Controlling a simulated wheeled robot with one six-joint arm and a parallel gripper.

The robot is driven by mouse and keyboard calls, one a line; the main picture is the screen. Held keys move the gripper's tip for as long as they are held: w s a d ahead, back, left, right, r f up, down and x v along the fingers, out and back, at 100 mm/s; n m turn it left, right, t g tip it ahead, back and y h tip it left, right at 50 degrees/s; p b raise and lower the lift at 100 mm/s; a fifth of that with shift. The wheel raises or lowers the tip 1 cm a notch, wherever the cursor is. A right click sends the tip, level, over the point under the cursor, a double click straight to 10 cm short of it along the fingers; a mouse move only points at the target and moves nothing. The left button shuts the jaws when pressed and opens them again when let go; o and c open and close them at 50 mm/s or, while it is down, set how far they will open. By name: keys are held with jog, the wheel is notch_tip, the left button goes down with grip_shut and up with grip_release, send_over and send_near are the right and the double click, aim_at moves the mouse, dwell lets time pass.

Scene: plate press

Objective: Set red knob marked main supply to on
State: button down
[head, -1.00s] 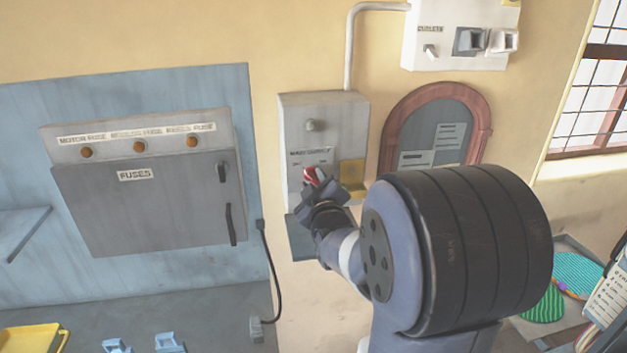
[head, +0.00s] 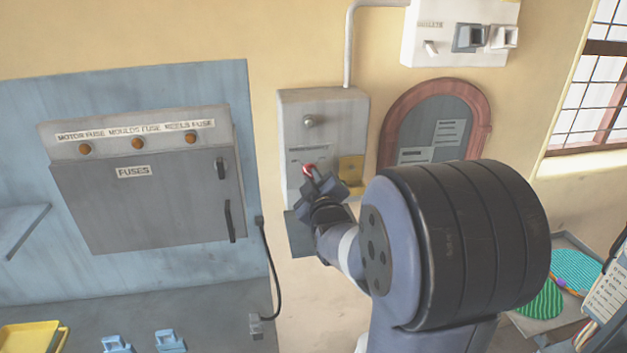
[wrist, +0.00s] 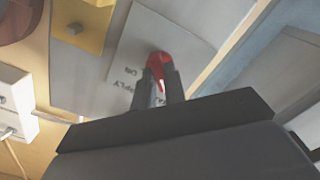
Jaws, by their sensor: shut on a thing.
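The red knob (head: 307,169) sits on the front of the grey main supply box (head: 292,110) on the wall. My gripper (head: 317,181) is at the knob, in front of the lower part of the box. In the wrist view the two fingers of my gripper (wrist: 160,84) are shut on the red knob (wrist: 158,60), one on each side. Part of the label, with "ON" and "SUPPLY", shows upside down beside the fingers. The fingers and wrist hide part of the knob and label in both views.
A yellow plate (head: 351,167) is on the box, right of the knob. The grey fuse cabinet (head: 130,205) is to the left. A red-framed arched board (head: 440,110) and a white switch box (head: 455,50) are to the right. A black cable hangs left of the box.

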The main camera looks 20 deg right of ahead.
jog(key=shift+f+b, duration=0.15)
jog(key=shift+b, duration=0.3)
jog(key=m+b, duration=0.8)
jog(key=b, duration=0.1)
jog(key=shift+f+m+b, duration=0.1)
jog(key=shift+m+b, duration=0.2)
jog(key=m+b, duration=0.1)
jog(key=m, duration=0.3)
jog(key=shift+b, duration=0.35)
jog(key=m, duration=0.5)
jog(key=shift+r, duration=0.2)
jog(key=c, duration=1.5)
grip_release()
jog(key=shift+o, duration=0.2)
jog(key=shift+s, duration=0.1)
